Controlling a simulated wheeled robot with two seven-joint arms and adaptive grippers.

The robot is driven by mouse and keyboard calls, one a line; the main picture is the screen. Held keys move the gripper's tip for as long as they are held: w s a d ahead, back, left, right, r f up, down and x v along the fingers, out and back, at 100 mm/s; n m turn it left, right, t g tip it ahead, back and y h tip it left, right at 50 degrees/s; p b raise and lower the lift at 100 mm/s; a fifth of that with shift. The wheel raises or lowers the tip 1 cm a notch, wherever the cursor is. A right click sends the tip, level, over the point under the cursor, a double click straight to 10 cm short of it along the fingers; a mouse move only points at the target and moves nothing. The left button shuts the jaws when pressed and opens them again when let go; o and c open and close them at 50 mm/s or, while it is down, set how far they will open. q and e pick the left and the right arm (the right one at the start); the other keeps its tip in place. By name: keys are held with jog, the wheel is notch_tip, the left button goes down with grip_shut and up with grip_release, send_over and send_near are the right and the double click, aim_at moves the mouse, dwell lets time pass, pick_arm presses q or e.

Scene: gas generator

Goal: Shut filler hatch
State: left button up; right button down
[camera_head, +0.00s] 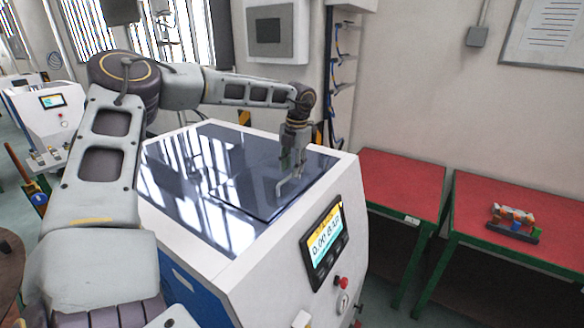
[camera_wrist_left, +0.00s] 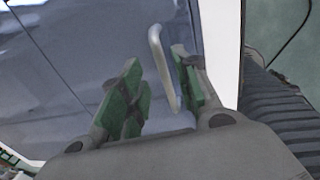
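The filler hatch (camera_head: 245,196) is a dark glossy panel on top of the white generator (camera_head: 262,268). It looks flat or nearly flat on the top; I cannot tell if a small gap is left at its edge. Its pale bar handle (camera_head: 281,187) stands near the hatch's right side. My left gripper (camera_head: 290,165) points down at the handle. In the left wrist view, the green-padded fingers (camera_wrist_left: 157,62) are open, with the handle (camera_wrist_left: 164,68) between them, nearer the right finger. Contact is not clear. My right gripper is not in view.
The generator's front has a lit display (camera_head: 324,243) and a red button (camera_head: 341,282). Red-topped tables (camera_head: 400,182) stand to the right, one bearing a small coloured part (camera_head: 512,221). A grey wall box (camera_head: 273,32) hangs behind. Another white machine (camera_head: 45,115) stands at far left.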

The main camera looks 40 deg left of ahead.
pick_arm(q)
notch_tip(320, 180, up, 11)
jog(key=d, duration=0.1)
jog(key=shift+r, duration=0.2)
dwell(0.4)
jog(key=shift+w+d, duration=0.1)
jog(key=shift+c, duration=0.4)
